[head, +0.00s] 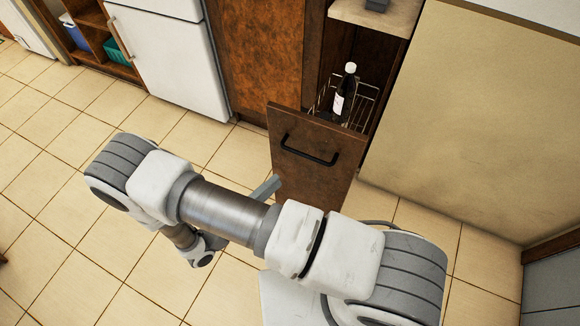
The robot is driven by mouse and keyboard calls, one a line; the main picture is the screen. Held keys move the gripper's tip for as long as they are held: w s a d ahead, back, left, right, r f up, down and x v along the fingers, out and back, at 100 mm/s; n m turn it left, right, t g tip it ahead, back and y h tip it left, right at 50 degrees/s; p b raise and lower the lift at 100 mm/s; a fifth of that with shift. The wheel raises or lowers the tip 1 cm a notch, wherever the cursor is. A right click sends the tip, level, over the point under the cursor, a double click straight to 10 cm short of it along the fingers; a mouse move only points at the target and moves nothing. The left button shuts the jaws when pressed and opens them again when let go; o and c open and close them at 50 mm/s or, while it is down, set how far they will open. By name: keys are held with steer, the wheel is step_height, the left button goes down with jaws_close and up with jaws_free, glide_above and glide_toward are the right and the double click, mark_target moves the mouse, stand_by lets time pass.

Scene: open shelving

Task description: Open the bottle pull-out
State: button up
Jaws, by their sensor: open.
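The bottle pull-out (312,182) has a dark brown wooden front with a black bar handle (309,156). Its front stands out from the cabinet, so the pull-out is at least partly open. A dark bottle (344,92) with a white cap and a white label stands upright in its wire rack (366,99). My gripper (266,187) is mostly hidden behind my arm. A grey finger part shows at the left edge of the pull-out front, below and left of the handle. It is open and apart from the handle; whether it touches the front's edge I cannot tell.
A plain beige panel (470,130) stands right of the pull-out. A brown cabinet door (264,50) and a white appliance (170,55) are to the left. A low open shelf (97,45) holds bins at the far left. The tiled floor (60,180) is clear at left.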

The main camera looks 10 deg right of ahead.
steer(key=v, duration=0.5)
steer(key=shift+s+a, duration=0.15)
steer(key=shift+a, duration=0.1)
steer(key=w+d+r+m+g+y+p, duration=0.1)
steer(key=d+r+m+g+y+p, duration=0.2)
steer(key=r+m, duration=0.45)
steer(key=w+d+r+m+g+y, duration=0.1)
steer(key=d+r+m+g, duration=0.2)
steer(key=r+m+g, duration=0.4)
steer(key=w+d+r+m+g+y+p, duration=0.1)
steer(key=d+r+m+g+y+p, duration=0.15)
steer(key=r+m, duration=0.5)
steer(key=s+d+r+m+t+y+p, duration=0.2)
steer(key=d+r+m+y, duration=0.1)
steer(key=r+m, duration=0.3)
steer(key=s+d+r+m+t+y+p, duration=0.1)
steer(key=s+d+r+m+t+y, duration=0.1)
steer(key=r+m, duration=0.5)
steer(key=s+d+r+m+t+y+p, duration=0.2)
steer(key=d+r+m+t+y, duration=0.1)
steer(key=r, duration=0.7)
steer(key=d+m+y, duration=0.1)
steer(key=m+y, duration=0.1)
steer(key=m, duration=0.1)
steer(key=shift+r+m+p, duration=0.3)
steer(key=shift+m, duration=0.1)
